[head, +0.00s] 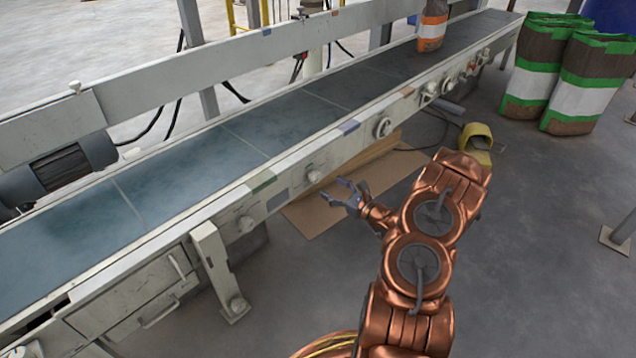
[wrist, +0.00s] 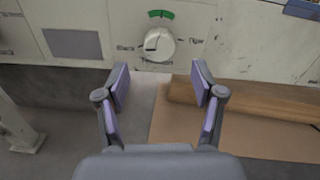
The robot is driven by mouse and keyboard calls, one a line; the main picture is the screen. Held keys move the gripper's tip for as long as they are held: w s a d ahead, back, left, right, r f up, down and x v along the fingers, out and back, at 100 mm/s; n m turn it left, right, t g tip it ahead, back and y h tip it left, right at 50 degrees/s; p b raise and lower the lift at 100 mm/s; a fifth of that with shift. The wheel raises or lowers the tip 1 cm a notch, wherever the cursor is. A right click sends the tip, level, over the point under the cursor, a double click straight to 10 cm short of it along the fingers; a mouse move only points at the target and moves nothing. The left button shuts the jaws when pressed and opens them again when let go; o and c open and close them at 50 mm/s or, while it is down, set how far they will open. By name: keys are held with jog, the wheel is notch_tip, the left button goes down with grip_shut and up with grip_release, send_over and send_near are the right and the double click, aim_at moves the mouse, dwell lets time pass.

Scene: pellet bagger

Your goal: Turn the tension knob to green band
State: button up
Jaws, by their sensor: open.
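The tension knob (wrist: 159,44) is a round white dial on the conveyor's side panel, in the upper middle of the wrist view. A green band (wrist: 161,14) is marked on the panel just above it. A dark mark shows on the knob's left part, pointing left and not at the green band. In the head view the knob (head: 314,175) is small on the conveyor side rail. My gripper (wrist: 158,88) is open and empty, a short way out from the knob, with the knob beyond and between the fingertips. It also shows in the head view (head: 337,191), apart from the rail.
A cardboard sheet (head: 330,205) lies on the floor below. A yellow foot pedal (head: 476,140) and filled bags (head: 585,85) stand to the right.

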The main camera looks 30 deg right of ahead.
aim_at(318, 179)
jog(key=shift+b+x, duration=1.15)
jog(key=shift+x, duration=2.4)
jog(key=shift+r, duration=0.1)
jog(key=shift+c, duration=0.3)
jog(key=c, duration=1.1)
jog(key=shift+m+p, duration=1)
jog(key=shift+p, duration=0.4)
jog(key=shift+m+p, duration=0.35)
jog(key=shift+m, duration=0.35)
jog(key=m, duration=0.3)
jog(key=m+b, duration=0.1)
jog(key=m, duration=0.1)
jog(key=shift+f+m, duration=0.2)
jog(key=shift+m, duration=0.2)
jog(key=m+b, duration=0.1)
jog(key=m, duration=0.9)
